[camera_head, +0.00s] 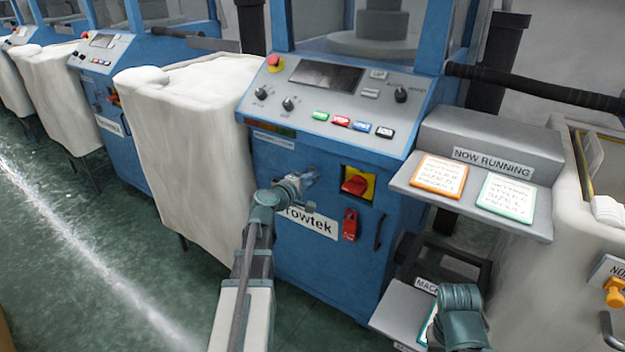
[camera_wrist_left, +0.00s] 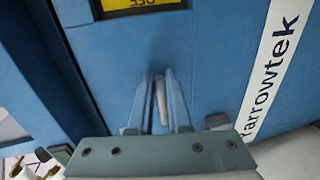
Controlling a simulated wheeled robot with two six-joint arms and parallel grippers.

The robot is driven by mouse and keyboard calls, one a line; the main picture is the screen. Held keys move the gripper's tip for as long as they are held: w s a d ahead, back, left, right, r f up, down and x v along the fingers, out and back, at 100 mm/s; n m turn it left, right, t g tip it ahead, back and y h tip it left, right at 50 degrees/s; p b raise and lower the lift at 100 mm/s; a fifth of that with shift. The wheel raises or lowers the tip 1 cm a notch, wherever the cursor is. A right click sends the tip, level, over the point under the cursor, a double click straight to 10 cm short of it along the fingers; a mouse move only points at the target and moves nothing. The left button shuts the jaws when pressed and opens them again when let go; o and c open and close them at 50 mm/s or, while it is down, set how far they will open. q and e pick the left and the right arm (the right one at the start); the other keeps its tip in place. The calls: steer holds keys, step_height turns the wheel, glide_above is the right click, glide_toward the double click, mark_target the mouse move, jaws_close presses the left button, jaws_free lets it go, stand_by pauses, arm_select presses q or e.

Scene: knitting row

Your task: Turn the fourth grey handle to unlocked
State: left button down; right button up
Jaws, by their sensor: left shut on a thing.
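My left gripper (camera_head: 313,174) reaches the front of the blue Yarrowtek machine (camera_head: 330,245), left of the red switch. In the left wrist view, its two fingers (camera_wrist_left: 161,90) are shut on a slim pale grey handle (camera_wrist_left: 161,103) that stands out from the blue panel. In the head view the handle is hidden by the gripper, and its locked or unlocked position cannot be read. A teal part of my right arm (camera_head: 460,318) shows at the bottom right; its fingers are not visible.
A red rotary switch (camera_head: 355,185) on a yellow plate, a red tag (camera_head: 350,225) and a dark pull handle (camera_head: 379,232) are right of my left gripper. A tall cream fabric-covered bin (camera_head: 190,150) stands left. A grey shelf with cards (camera_head: 525,228) juts out at right.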

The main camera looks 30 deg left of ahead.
arm_select(q)
steer(key=c, duration=0.9)
jaws_free()
steer(key=shift+o, duration=0.2)
steer(key=shift+s, duration=0.1)
